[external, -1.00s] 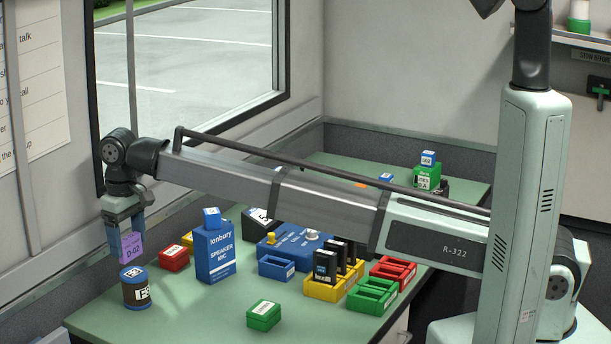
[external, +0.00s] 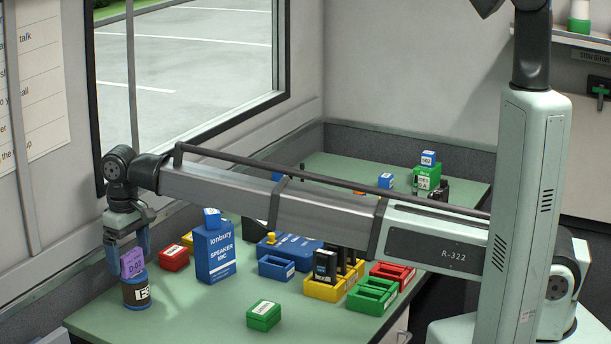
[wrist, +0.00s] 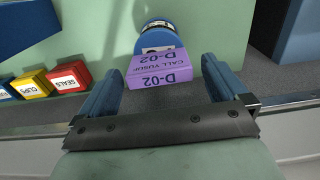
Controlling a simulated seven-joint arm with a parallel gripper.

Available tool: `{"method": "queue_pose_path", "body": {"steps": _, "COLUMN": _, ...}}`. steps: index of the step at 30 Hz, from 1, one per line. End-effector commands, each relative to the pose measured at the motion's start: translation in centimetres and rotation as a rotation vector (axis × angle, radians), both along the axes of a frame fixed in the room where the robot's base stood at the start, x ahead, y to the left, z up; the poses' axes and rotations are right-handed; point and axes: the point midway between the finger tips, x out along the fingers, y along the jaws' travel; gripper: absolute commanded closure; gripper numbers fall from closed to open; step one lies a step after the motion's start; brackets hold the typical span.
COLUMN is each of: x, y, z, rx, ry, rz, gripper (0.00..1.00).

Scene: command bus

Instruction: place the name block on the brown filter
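The purple name block (external: 132,263), marked "D-02", sits on top of the brown filter (external: 138,294), a squat cylinder with a blue rim and a white label. The block hides most of the filter's top. In the wrist view the block (wrist: 161,69) also reads "CALL YUSUF" and overlaps the filter's blue-rimmed end (wrist: 158,32). My gripper (external: 128,264) is low over the filter, its blue fingers on either side of the block. In the wrist view my gripper (wrist: 163,75) is open, with a gap between the right finger and the block.
A red box (external: 174,258) and a tall blue speaker mic box (external: 215,252) stand right of the filter. A green box (external: 264,315) lies near the front. Several coloured trays and a blue console fill the middle.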

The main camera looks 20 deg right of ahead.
Motion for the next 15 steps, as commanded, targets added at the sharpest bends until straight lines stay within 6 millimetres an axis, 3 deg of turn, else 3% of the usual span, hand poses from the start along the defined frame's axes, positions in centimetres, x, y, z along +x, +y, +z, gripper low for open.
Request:
{"method": "queue_pose_path", "body": {"steps": 8, "x": 0.0, "y": 0.0, "z": 0.2, "rx": 0.000, "ry": 0.000, "rz": 0.000, "gripper": 0.01}}
{"method": "queue_pose_path", "body": {"steps": 15, "x": 0.1, "y": 0.1, "z": 3.0, "rx": 0.001, "ry": -0.001, "rz": 0.000, "gripper": 0.01}}
